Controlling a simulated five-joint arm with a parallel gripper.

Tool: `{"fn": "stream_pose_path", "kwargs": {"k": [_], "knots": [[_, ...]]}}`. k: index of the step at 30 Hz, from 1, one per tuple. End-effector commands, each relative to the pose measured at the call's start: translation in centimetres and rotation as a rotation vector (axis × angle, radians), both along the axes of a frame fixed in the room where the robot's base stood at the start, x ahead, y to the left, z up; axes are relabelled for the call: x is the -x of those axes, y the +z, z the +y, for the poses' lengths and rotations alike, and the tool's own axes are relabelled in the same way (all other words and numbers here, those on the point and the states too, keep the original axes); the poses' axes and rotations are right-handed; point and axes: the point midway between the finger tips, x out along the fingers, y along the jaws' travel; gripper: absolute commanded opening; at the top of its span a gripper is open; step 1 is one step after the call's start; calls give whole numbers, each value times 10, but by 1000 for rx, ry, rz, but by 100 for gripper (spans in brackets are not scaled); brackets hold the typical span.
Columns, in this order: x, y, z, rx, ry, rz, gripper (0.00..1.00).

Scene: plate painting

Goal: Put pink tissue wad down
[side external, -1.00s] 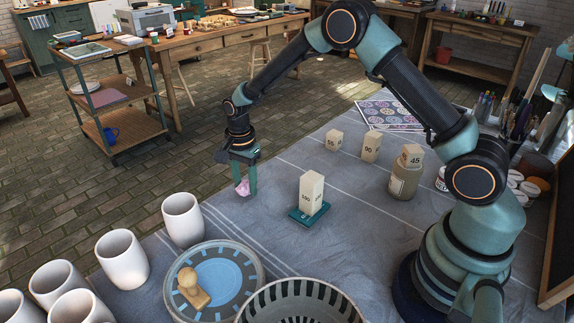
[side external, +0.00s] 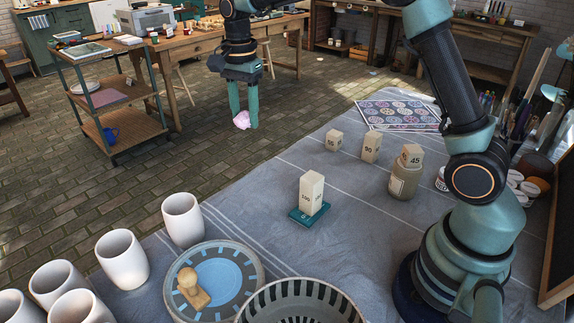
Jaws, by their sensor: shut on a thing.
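The pink tissue wad (side external: 242,120) is a small pale pink crumpled lump. It is between the fingertips of my gripper (side external: 243,123), which points down and is shut on it. In the picture, my gripper and the wad show against the brick floor, beyond the far left edge of the cloth-covered table (side external: 250,215). They look raised well above the table top. The exact height cannot be told from this one view.
A striped bowl (side external: 345,305) and several white cups (side external: 122,258) stand near. A block (side external: 312,190) stands on a teal base (side external: 308,216). Smaller blocks, a jar (side external: 404,180) and a patterned sheet (side external: 392,115) lie farther back. The middle-left cloth is bare.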

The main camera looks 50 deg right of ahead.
Motion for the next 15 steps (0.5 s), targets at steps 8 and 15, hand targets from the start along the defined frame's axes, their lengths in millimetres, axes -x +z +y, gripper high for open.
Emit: {"fn": "stream_pose_path", "kwargs": {"k": [8, 15], "knots": [[34, 4, -108, 0, -115, -2, 0], [79, 3, -181, 1, -197, -4, 0]]}}
